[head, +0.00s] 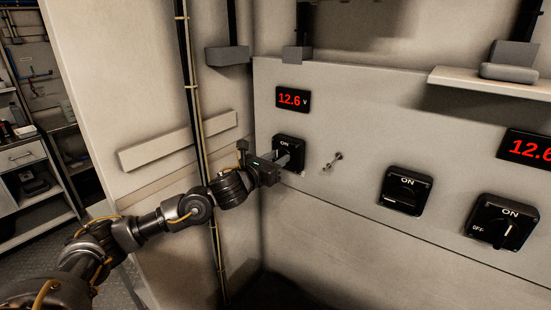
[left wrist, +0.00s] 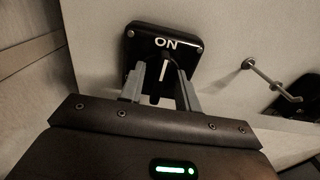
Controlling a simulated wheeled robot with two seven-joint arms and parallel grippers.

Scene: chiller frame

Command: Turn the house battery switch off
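Three black rotary switches marked ON are on the pale panel. My left gripper (head: 284,162) is at the leftmost switch (head: 290,141). In the left wrist view, this switch (left wrist: 188,44) has a knob (left wrist: 155,88) with a white pointer line toward ON. The gripper's two grey fingers (left wrist: 160,72) stand apart, one on each side of the knob, with gaps visible, so they do not look closed on it. No label naming the house battery switch is readable. My right gripper is not in view.
A middle switch (head: 417,182) and a right switch (head: 513,207) sit further along. A red display (head: 292,100) reads 12.6 V. A shelf (head: 490,82) juts out at upper right.

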